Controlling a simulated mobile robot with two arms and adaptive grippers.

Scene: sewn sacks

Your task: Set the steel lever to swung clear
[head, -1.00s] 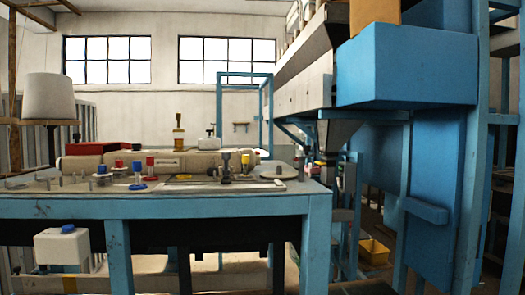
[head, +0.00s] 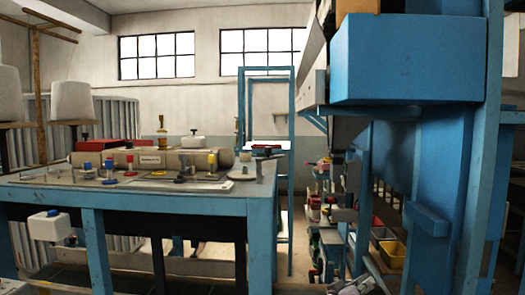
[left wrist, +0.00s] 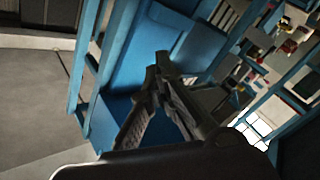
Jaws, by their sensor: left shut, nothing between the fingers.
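I cannot pick out the steel lever for certain in either view. A small grey metal part (head: 345,214) sticks out beside the blue frame in the head view, but I cannot tell what it is. My left gripper (head: 352,287) shows dimly at the bottom edge of the head view, right of the blue table. In the left wrist view its dark fingers (left wrist: 157,72) come together at the tips, shut and empty, in front of blue panels. My right gripper is in neither view.
The blue table (head: 262,205) stands at the left with jars and small parts on top. A large blue box (head: 405,60) and blue posts (head: 478,190) fill the right. A yellow bin (head: 392,252) sits low behind them. A narrow gap lies between table and frame.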

